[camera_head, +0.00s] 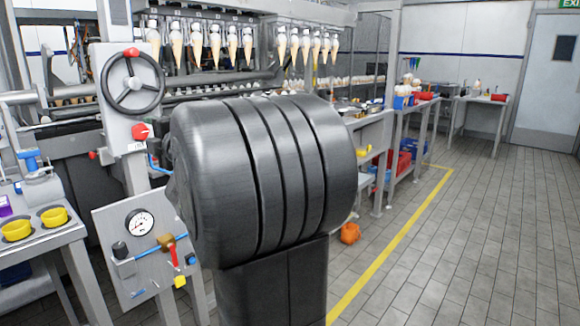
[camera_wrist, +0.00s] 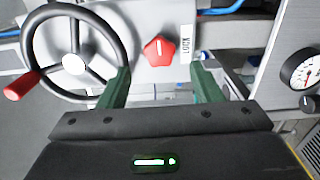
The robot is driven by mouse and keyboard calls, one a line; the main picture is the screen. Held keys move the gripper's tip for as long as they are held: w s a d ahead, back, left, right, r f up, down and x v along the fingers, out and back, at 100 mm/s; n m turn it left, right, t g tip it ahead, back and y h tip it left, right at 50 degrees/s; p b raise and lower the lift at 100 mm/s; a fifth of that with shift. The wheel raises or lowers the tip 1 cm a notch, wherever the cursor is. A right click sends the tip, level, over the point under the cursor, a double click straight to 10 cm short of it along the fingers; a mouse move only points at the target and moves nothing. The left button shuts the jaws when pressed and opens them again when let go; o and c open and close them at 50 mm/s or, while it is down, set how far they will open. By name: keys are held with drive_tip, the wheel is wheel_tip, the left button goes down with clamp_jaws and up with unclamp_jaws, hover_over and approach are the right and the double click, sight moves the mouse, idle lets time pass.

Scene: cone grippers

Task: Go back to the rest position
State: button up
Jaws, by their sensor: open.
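My gripper (camera_wrist: 163,88) shows in the wrist view with two green fingers spread wide apart. It is open and nothing is between the fingers. Beyond it are a black handwheel (camera_wrist: 75,65) with a red handle and a red star knob (camera_wrist: 160,50) on a pale panel. In the head view a large black ribbed part of my arm (camera_head: 265,175) fills the middle and hides what lies behind it. My gripper is not visible in the head view. The handwheel (camera_head: 132,82) and the red knob (camera_head: 140,132) show left of my arm there.
A gauge panel (camera_head: 140,245) with a red-handled valve stands low at left. A table (camera_head: 35,235) with yellow cups is at far left. Cones hang in a row (camera_head: 215,45) behind. The tiled floor (camera_head: 480,240) at right is clear past a yellow line.

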sight(142, 132)
drive_tip(key=x, duration=0.6)
drive_tip(key=shift+w+a+f, duration=0.1)
drive_tip(key=shift+w+a, duration=0.05)
drive_tip(key=m+p, duration=0.2)
drive_tip(key=shift+r+m, duration=0.3)
drive_tip(key=shift+r, duration=0.05)
drive_tip(key=m+p, duration=0.4)
drive_tip(key=m, duration=0.1)
drive_tip(key=shift+m, duration=0.4)
drive_tip(key=m+p, duration=0.5)
drive_tip(key=m, duration=0.1)
drive_tip(key=shift+m+p, duration=0.3)
drive_tip(key=shift+p, duration=0.1)
drive_tip(key=shift+f+m+p, duration=0.1)
drive_tip(key=shift+m+p, duration=0.8)
drive_tip(key=shift+p, duration=0.05)
drive_tip(key=shift+f+m+p, duration=0.15)
drive_tip(key=shift+m+p, duration=0.2)
drive_tip(key=shift+m, duration=0.15)
drive_tip(key=shift+d, duration=0.25)
